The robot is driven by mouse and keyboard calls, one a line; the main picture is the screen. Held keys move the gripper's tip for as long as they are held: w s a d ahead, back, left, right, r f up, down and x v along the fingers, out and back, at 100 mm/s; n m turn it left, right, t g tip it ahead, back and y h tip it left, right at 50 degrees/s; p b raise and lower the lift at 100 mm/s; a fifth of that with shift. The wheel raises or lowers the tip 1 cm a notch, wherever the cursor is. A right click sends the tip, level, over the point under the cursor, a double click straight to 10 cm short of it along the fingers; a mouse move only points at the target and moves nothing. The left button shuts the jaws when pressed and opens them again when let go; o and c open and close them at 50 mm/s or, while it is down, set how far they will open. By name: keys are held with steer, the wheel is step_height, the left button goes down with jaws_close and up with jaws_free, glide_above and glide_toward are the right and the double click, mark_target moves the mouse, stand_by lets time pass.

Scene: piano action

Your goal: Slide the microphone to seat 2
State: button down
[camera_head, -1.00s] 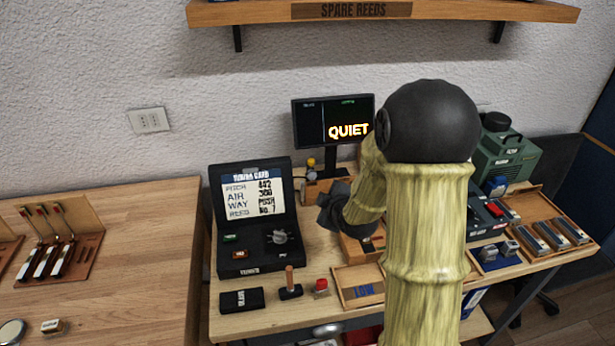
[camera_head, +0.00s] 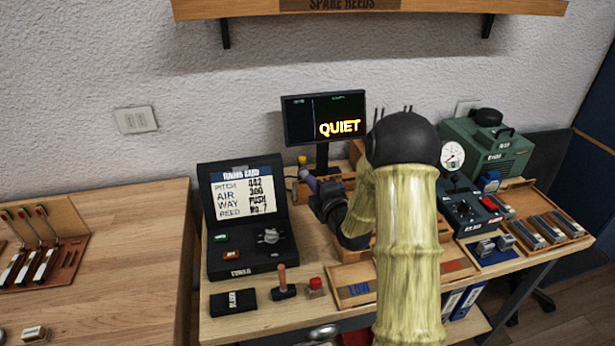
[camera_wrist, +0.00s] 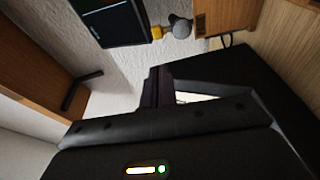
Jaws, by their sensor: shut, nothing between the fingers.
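A small microphone-like piece with a yellow part (camera_head: 302,160) stands at the back of the bench, left of the monitor. In the wrist view its grey rounded head (camera_wrist: 180,27) and yellow collar show beside the monitor and a wooden block. My gripper (camera_head: 312,184) is shut and empty, just in front of this piece and apart from it as far as I can tell. In the wrist view my dark gripper (camera_wrist: 153,88) points toward the monitor side. My arm hides part of the wooden rail area behind it. No seat number is readable.
A monitor (camera_head: 325,117) reading QUIET stands behind my gripper. The black tuning-card case (camera_head: 240,262) is close on the left. A wooden LOW tray (camera_head: 352,288) lies in front. A green machine (camera_head: 488,145) and a gauge box (camera_head: 462,210) stand on the right.

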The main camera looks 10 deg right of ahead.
mark_target(302, 171)
steer(key=p+x, duration=0.2)
steer(key=x, duration=0.7)
stand_by(0.4)
